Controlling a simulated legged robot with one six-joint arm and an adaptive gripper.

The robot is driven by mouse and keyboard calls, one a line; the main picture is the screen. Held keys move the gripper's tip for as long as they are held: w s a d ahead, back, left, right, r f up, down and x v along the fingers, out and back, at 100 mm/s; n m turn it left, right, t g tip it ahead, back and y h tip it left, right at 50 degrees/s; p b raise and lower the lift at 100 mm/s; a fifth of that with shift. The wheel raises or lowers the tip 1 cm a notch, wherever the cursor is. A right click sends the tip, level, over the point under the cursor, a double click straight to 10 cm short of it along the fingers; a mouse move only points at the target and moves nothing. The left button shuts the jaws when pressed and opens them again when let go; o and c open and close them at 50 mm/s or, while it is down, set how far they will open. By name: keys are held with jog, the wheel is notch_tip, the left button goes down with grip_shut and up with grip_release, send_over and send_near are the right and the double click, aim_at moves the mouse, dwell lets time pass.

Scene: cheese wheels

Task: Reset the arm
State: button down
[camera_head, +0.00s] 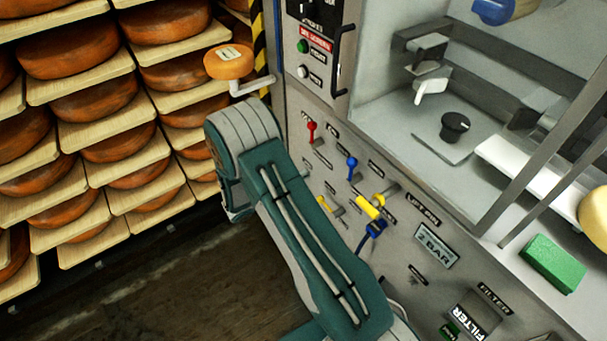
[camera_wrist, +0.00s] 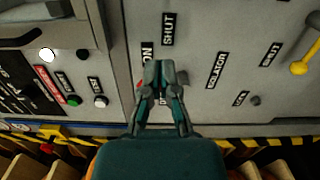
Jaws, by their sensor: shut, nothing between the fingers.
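My gripper (camera_wrist: 160,68) shows in the wrist view, its teal fingers shut with nothing between them. It points at the grey control panel (camera_wrist: 215,45), in front of a lever with a bit of red showing beside the fingers. Whether the fingertips touch the panel I cannot tell. In the head view my teal arm (camera_head: 300,235) reaches up from the bottom, bent at the top left of the panel; my gripper is hidden there.
The panel carries a red lever (camera_head: 311,130), a blue lever (camera_head: 351,166) and a yellow handle (camera_head: 368,207). Shelves of cheese wheels (camera_head: 68,47) stand at the left. An orange knob (camera_head: 229,62) juts out near my arm. A green block (camera_head: 553,263) lies on the ledge at right.

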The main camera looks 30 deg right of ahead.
jog(key=shift+a, duration=0.2)
jog(key=s+r+m+g+y, duration=0.35)
jog(key=s+r+y, duration=0.45)
jog(key=s+r, duration=0.5)
jog(key=s+a+r+n+t+y, duration=0.1)
jog(key=s+a+r+t+y, duration=0.6)
jog(key=s+a+r+y, duration=0.3)
notch_tip(320, 180, up, 3)
jog(key=shift+s+a+f, duration=0.1)
jog(key=shift+s+a, duration=0.2)
jog(key=shift+a, duration=0.8)
jog(key=shift+n+t, duration=0.25)
